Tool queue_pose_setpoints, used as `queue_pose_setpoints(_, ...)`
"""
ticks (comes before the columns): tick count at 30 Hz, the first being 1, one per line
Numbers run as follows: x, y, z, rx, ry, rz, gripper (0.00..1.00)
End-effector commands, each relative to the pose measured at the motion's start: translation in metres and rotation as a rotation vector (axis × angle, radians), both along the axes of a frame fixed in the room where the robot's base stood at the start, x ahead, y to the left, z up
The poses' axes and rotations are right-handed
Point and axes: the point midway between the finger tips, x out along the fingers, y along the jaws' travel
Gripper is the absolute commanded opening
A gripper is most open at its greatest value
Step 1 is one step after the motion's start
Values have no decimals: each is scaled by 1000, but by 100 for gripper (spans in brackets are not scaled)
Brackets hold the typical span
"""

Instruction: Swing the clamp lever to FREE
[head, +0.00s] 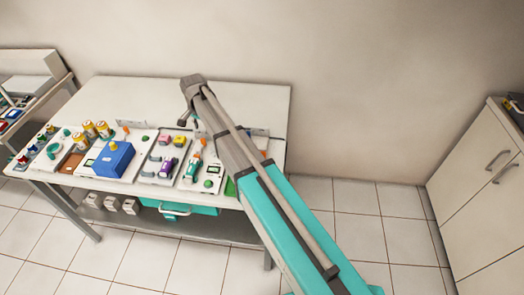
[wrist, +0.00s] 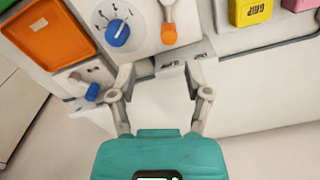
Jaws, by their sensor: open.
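In the wrist view, my gripper (wrist: 159,72) is open and empty, its two fingers spread over the front edge of a pale panel. Just beyond the fingertips, a lever with an orange end (wrist: 168,32) points down the picture, beside a dial with a blue knob (wrist: 117,33). No readable FREE marking shows, so I cannot tell which lever is the clamp lever. In the head view, my arm crosses the table's right part and hides much of the gripper.
An orange tray (wrist: 47,35) lies left of the dial; a yellow block (wrist: 250,11) is at upper right. In the head view, the table (head: 125,90) carries several devices, including a blue box (head: 113,160). A cabinet (head: 480,190) stands right, with open floor between.

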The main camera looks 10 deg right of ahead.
Motion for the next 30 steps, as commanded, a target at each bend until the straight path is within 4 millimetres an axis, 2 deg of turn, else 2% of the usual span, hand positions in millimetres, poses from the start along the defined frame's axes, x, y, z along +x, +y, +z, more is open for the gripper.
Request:
queue_pose_setpoints(1,0,0,9,0,0,0,63)
queue_pose_setpoints(3,0,0,15,0,0,0,63)
queue_pose_setpoints(23,0,0,66,0,0,0,63)
queue_pose_setpoints(30,-18,-25,54,0,0,46,63)
